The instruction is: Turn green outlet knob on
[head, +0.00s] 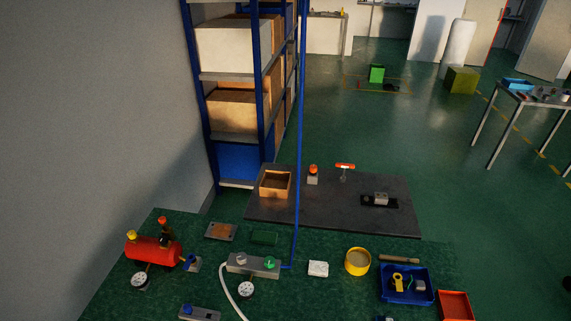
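The green outlet knob (270,263) sits on the right part of a grey valve block (239,267) on the green-topped bench. It is small in the picture, and I cannot tell its turn position. A pale grey knob (241,258) stands on the left part of the same block. A white hose (229,296) curves from the block toward the bottom edge. A round gauge (246,289) is in front of the block. A blue pipe (299,150) rises from the block's right end. Neither of my grippers shows in the head view.
A red tank (150,251) with its own gauge (139,281) stands left. To the right are a white block (318,268), a yellow round container (357,262), a blue tray (405,297) and a red tray (456,306). A dark surface (330,210) lies behind.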

